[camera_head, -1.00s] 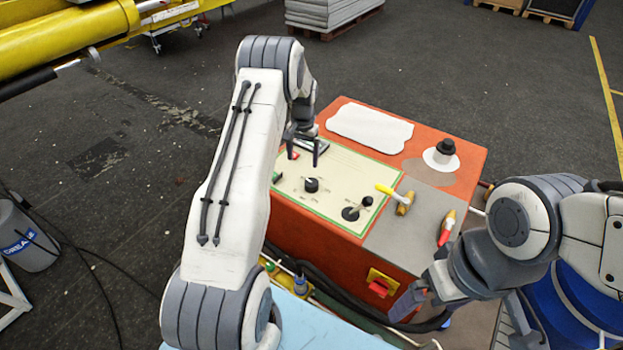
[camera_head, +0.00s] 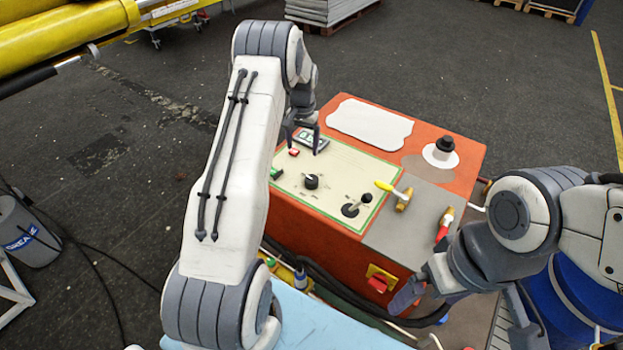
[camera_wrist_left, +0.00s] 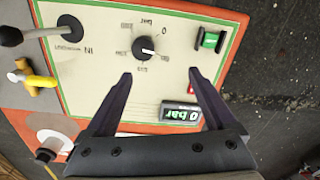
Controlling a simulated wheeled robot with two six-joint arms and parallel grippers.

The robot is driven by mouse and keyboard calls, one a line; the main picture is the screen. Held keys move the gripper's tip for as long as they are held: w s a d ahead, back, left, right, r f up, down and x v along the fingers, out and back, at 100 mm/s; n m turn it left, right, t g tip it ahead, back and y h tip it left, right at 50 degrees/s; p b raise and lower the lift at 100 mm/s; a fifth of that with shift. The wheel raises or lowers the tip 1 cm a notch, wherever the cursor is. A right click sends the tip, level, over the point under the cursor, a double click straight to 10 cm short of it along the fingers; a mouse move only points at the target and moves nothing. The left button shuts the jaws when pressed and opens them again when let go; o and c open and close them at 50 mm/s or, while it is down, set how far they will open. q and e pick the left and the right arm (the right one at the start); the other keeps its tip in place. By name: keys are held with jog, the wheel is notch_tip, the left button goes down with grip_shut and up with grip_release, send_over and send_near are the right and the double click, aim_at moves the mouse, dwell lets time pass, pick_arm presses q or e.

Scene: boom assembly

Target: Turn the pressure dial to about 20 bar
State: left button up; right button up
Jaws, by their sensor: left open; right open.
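The pressure dial (camera_head: 311,181) is a black round knob on the cream panel (camera_head: 340,172) of the orange box. In the left wrist view the dial (camera_wrist_left: 145,48) has a white pointer line and printed marks around it. A small display (camera_wrist_left: 180,113) reads 0 bar, upside down there; it also shows in the head view (camera_head: 312,139). My left gripper (camera_head: 303,142) is open above the panel, behind the dial in the head view. In the left wrist view its fingertips (camera_wrist_left: 161,74) are apart and just short of the dial. My right gripper (camera_head: 410,296) is open beside the box.
A green switch (camera_wrist_left: 211,40) and a red button (camera_head: 293,152) are near the display. A black lever (camera_head: 358,204) stands right of the dial. A yellow-handled valve (camera_head: 400,196) and a red-handled valve (camera_head: 445,222) are on the grey plate. A red switch (camera_head: 378,284) is on the front.

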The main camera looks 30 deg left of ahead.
pick_arm(q)
notch_tip(320, 180, up, 9)
jog(key=b, duration=0.1)
jog(key=shift+d, duration=0.1)
jog(key=m+p, duration=0.3)
jog(key=m, duration=0.1)
send_over(312, 179)
notch_tip(312, 179, down, 12)
notch_tip(312, 179, down, 10)
jog(key=shift+f+p, duration=0.2)
jog(key=shift+p, duration=0.9)
